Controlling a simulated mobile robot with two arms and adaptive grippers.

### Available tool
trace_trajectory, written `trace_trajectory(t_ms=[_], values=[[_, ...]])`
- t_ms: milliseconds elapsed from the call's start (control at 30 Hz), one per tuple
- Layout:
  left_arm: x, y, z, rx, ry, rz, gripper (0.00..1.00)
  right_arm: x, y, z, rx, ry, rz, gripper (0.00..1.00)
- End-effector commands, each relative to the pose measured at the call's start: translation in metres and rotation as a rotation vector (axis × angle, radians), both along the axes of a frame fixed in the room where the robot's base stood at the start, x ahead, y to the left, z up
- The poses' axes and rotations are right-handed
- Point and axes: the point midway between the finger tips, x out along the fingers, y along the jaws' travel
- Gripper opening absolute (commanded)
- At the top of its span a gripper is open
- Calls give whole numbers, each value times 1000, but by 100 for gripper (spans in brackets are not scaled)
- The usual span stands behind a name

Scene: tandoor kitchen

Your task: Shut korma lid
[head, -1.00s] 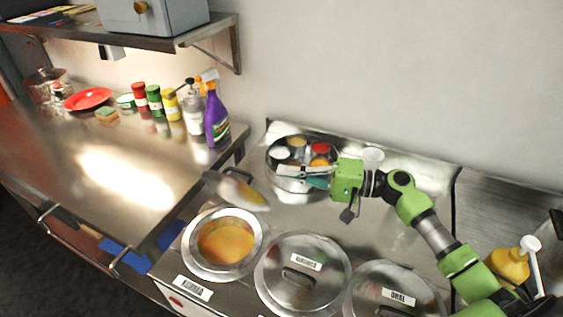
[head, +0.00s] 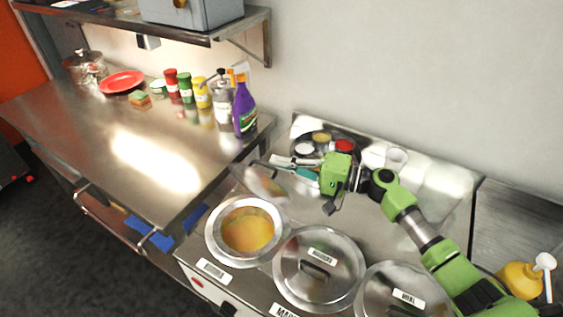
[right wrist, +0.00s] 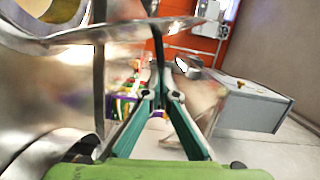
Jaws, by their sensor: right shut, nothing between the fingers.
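The open pot (head: 248,230) of orange curry stands at the left of a row of pots; its label is too small to read. Its metal lid (head: 262,184) stands raised at the pot's back side. My right gripper (head: 276,162) is shut and empty, behind the raised lid and close to it; I cannot tell if they touch. In the right wrist view the teal fingers (right wrist: 160,100) point ahead, with a metal sheet, likely the lid, along the left and a pot's opening at upper left. My left gripper is not in view.
Two pots to the right have shut lids: the middle lid (head: 318,270) and the right lid (head: 405,292). A round spice tray (head: 356,152) sits behind my right gripper. A purple spray bottle (head: 245,108) stands on the left counter (head: 110,120), whose front is clear.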

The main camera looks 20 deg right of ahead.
Motion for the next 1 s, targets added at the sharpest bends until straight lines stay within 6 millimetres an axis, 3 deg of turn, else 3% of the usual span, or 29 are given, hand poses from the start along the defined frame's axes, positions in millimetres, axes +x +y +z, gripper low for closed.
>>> trace_trajectory(t_ms=[267,1000], values=[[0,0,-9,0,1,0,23,-10,10,0,-62,-64,1,0],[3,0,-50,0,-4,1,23,-65,65,-16,-462,-460,1,0]])
